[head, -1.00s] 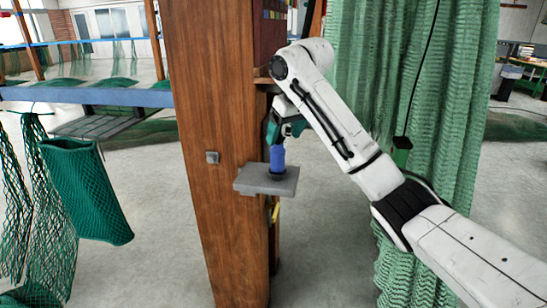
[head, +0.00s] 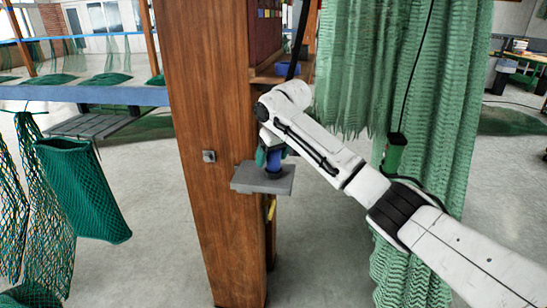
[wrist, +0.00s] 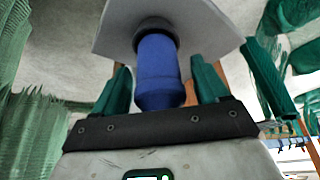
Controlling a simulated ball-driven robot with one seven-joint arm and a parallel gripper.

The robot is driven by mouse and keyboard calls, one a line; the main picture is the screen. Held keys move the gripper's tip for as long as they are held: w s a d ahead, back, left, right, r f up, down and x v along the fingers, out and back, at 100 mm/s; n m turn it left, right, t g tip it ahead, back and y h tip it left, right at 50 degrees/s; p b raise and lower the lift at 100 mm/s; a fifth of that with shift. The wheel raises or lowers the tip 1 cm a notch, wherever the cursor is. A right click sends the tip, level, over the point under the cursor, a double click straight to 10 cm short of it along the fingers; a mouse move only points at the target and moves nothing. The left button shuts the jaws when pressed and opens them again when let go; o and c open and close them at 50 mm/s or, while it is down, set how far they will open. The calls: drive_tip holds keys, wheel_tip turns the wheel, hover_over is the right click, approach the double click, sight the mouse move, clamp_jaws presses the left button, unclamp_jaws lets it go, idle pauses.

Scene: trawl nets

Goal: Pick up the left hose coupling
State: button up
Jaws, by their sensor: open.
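A blue hose coupling (head: 273,160) with a dark collar stands on a small grey ledge (head: 250,182) on the side of the wooden post. In the wrist view the coupling (wrist: 158,72) lies between the two green fingers of my gripper (wrist: 160,64), with a visible gap on each side. The gripper is open and not closed on it. In the head view my gripper (head: 264,154) is at the coupling, and my arm hides part of both.
The wooden post (head: 210,110) stands right behind the ledge. Green netting (head: 440,110) hangs to the right, with a green handle (head: 394,152) on a cord near my arm. A rolled green net (head: 82,190) hangs at left. A shelf with a blue item (head: 288,68) is above.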

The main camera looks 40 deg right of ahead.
drive_tip(key=shift+c, duration=0.4)
clamp_jaws()
idle(0.4)
drive_tip(key=shift+r, duration=0.2)
drive_tip(key=shift+r, duration=0.25)
wheel_tip(320, 180, up, 2)
drive_tip(key=shift+w+b, duration=0.1)
drive_tip(key=shift+b, duration=0.45)
drive_tip(key=s+a+r+p, duration=0.1)
drive_tip(key=s+a+r, duration=0.3)
drive_tip(key=s+r, duration=0.6)
drive_tip(key=s, duration=0.3)
drive_tip(key=shift+s, duration=0.25)
